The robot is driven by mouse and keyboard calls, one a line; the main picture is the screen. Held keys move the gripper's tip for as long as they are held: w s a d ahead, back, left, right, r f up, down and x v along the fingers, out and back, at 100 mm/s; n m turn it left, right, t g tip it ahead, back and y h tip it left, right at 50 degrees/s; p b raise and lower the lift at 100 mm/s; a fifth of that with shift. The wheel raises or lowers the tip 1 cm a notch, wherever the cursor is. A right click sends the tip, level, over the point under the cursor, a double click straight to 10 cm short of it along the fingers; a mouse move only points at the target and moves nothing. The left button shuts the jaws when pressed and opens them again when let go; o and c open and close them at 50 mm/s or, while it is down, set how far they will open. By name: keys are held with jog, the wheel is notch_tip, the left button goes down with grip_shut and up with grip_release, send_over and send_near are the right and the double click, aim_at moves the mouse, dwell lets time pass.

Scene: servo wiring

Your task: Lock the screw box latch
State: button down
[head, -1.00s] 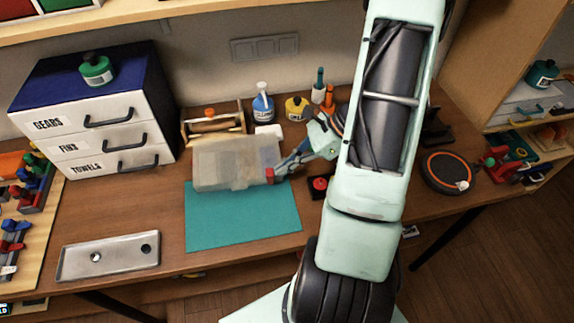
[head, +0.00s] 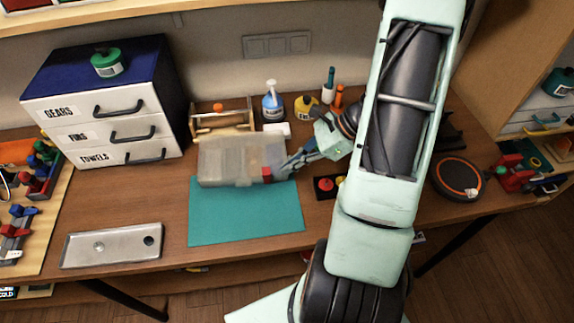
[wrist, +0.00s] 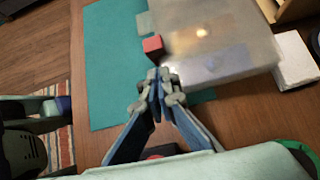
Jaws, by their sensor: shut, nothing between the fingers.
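The screw box (head: 228,160) is a translucent grey case lying on the workbench at the back edge of the teal mat (head: 245,215). A small red latch (head: 267,174) sits at its front right corner; the red latch (wrist: 153,46) also shows in the wrist view, beside a pale grey-green piece (wrist: 147,22). My gripper (head: 283,170) is at the box's right end, close to the red latch. In the wrist view my gripper (wrist: 157,75) is shut and empty, its tips just short of the latch and near the box (wrist: 225,45). I cannot tell whether they touch the box.
A red button on a black base (head: 325,185) stands right of the mat. A wooden tool holder (head: 222,122), a blue bottle (head: 272,105) and a yellow bottle (head: 305,105) are behind the box. A metal tray (head: 112,246) lies front left. The mat is clear in front.

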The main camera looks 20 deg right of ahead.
jog(key=d, duration=0.2)
jog(key=d+r, duration=0.1)
jog(key=shift+s, duration=0.4)
jog(key=b+v, duration=0.1)
jog(key=v, duration=0.7)
jog(key=shift+r, duration=0.25)
jog(key=shift+a, duration=0.1)
